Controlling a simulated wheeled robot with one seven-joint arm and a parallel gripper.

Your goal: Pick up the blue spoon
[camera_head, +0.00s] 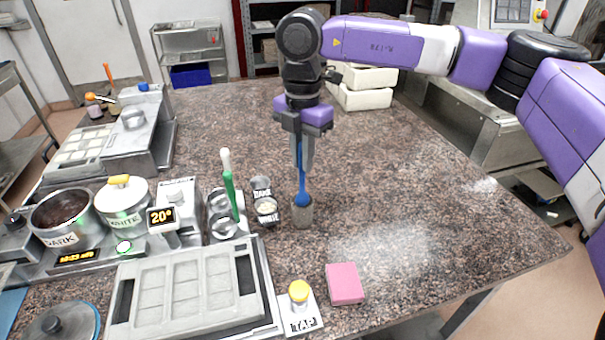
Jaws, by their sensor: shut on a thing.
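My gripper points straight down above the cup and is shut on the spoon's handle. The top of the handle is hidden by the fingers and palm.
A mould tray (258,290), yellow-topped piece (299,291) and pink block (345,284) lie in front. The granite top (430,200) is clear to the right.

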